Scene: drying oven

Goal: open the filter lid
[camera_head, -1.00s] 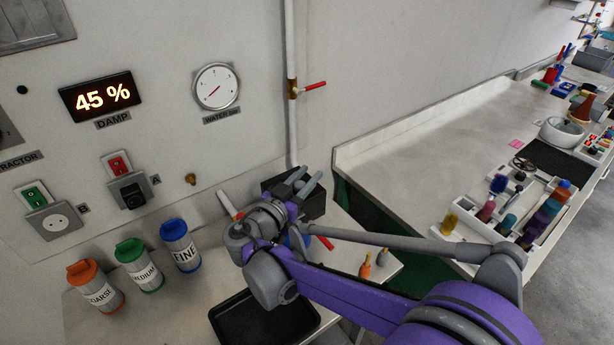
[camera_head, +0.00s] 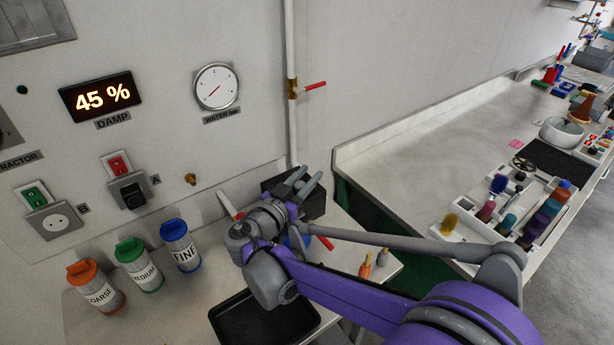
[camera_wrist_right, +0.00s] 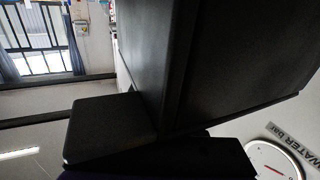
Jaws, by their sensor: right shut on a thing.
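A dark box (camera_head: 316,206) stands on the bench against the wall, mostly behind my right gripper. My right gripper (camera_head: 304,184) is at the box, with its grey fingers at the box's top. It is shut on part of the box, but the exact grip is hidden. In the right wrist view a large dark grey panel (camera_wrist_right: 220,60) fills the middle, and a smaller dark block (camera_wrist_right: 110,128) sits at the lower left. I cannot tell which part is the filter lid. My left gripper is out of view.
Jars labelled coarse (camera_head: 97,291), medium (camera_head: 142,268) and fine (camera_head: 184,251) stand at left. A black tray (camera_head: 226,325) lies in front. A pipe with a red-handled valve (camera_head: 314,85) rises behind. The right-hand counter (camera_head: 425,145) has clear room.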

